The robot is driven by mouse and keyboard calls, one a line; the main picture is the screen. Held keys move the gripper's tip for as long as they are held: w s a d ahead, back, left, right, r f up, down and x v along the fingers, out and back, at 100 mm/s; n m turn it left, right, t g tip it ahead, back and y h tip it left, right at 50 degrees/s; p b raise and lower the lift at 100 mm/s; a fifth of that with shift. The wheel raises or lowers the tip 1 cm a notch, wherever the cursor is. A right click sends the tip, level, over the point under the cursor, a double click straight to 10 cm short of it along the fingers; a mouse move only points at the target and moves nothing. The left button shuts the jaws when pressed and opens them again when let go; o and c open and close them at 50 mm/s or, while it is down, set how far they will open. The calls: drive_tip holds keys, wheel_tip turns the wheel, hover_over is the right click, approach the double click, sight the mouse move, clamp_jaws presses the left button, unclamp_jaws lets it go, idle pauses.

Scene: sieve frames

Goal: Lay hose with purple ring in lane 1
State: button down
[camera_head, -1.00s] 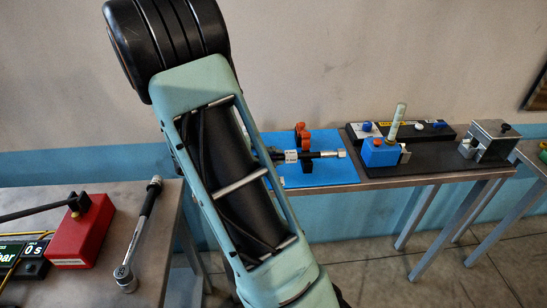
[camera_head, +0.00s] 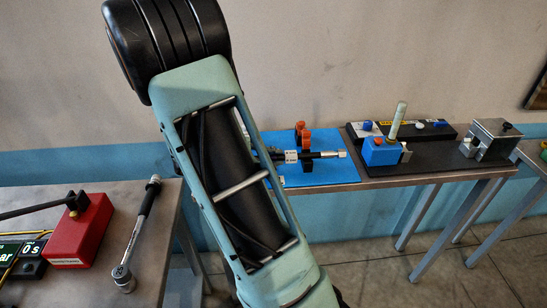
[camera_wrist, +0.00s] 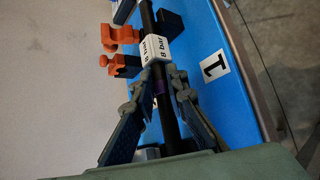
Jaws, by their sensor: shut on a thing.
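My gripper (camera_wrist: 157,84) is shut on this hose. The blue mat (camera_wrist: 214,28) carries a white label with a 1 (camera_wrist: 214,66). Orange clamp parts (camera_wrist: 122,34) stand beside the hose, near a dark block (camera_wrist: 172,24). I cannot tell whether the hose rests in the holder. In the head view, the hose (camera_head: 326,155) lies across the blue mat (camera_head: 335,177); my arm hides my gripper.
Right of the mat, a dark board (camera_head: 425,162) bears a blue block (camera_head: 379,152) with a pale upright stick and a metal fixture (camera_head: 490,140). On the near left table are a red box (camera_head: 80,232) and a torque wrench (camera_head: 137,235). A wall stands close behind.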

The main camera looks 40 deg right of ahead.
drive_tip(key=shift+f+b, duration=0.35)
drive_tip(key=c, duration=1.8)
unclamp_jaws()
drive_tip(key=shift+c, duration=0.2)
drive_tip(key=shift+a, duration=0.1)
drive_tip(key=v, duration=1.2)
